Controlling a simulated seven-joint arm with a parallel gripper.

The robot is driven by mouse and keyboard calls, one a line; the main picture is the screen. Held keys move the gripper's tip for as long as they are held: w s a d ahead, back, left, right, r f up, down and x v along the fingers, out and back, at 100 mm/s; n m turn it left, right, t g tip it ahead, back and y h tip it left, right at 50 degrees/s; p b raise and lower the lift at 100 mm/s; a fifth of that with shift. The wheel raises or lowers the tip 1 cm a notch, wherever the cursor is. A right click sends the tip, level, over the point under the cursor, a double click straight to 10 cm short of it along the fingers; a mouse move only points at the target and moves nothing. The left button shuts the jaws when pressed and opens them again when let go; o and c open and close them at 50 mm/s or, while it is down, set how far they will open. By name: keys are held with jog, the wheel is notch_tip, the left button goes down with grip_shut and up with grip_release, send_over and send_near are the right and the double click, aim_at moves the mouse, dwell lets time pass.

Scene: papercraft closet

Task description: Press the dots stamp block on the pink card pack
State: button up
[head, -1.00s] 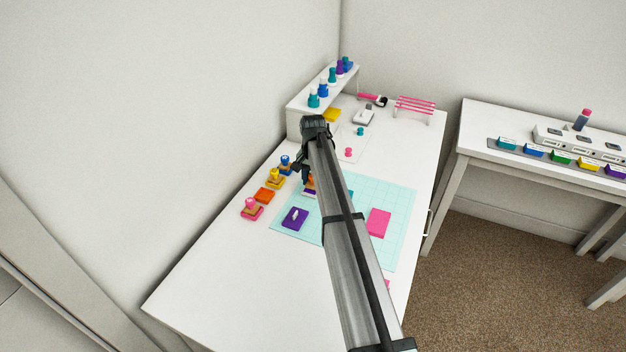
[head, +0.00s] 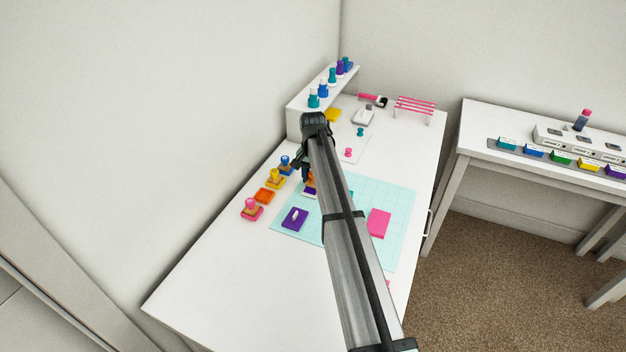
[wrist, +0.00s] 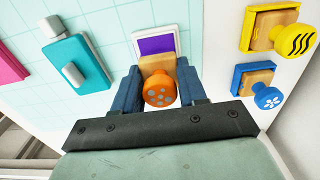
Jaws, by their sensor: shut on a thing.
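My gripper (wrist: 160,88) is shut on the dots stamp block (wrist: 161,90), which has an orange knob with grey dots and a wooden body. In the wrist view the block overlaps the lower part of an open purple ink pad (wrist: 154,44) in a white frame. I cannot tell whether it touches the pad. In the head view my arm hides most of the gripper. The pink card pack (head: 379,222) lies flat on the right part of the light teal grid mat (head: 400,245). Its edge also shows at the far left of the wrist view (wrist: 10,66).
A purple block (head: 295,218) lies on the mat's near left. Yellow (head: 274,178), blue (head: 286,165) and pink (head: 252,209) stamps stand left of the mat. The desk's near part is clear.

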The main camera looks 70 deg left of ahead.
jog(key=shift+f, duration=0.45)
dwell(2.0)
jog(key=shift+r, duration=0.55)
jog(key=shift+f, duration=0.75)
dwell(1.0)
jog(key=o, duration=0.6)
grip_shut()
jog(key=shift+r, duration=3.05)
